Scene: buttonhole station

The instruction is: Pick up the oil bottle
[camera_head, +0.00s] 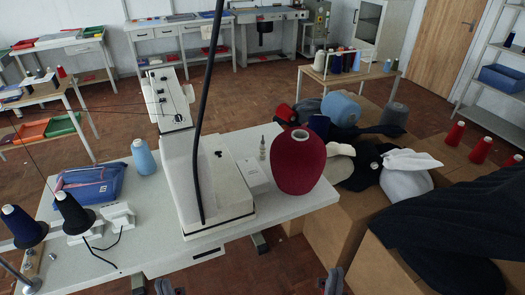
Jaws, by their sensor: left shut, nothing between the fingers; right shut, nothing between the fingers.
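A small, slim bottle with a narrow pointed top (262,149), which looks like the oil bottle, stands upright on the white table (300,205). It is between the white machine and a large dark red yarn cone (298,165). A small white box (251,172) sits just in front of it. My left gripper (164,287) and my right gripper (333,282) show only in part at the bottom edge, below the table's front edge. Both are shut and empty, well apart from the bottle.
The white machine (215,190) with a tall dark rod stands mid-table. A blue pouch (92,183), a light blue cone (143,157) and dark cones (73,212) are on the left. Cardboard boxes (335,222) with garments and yarn stand right. The table's front right is clear.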

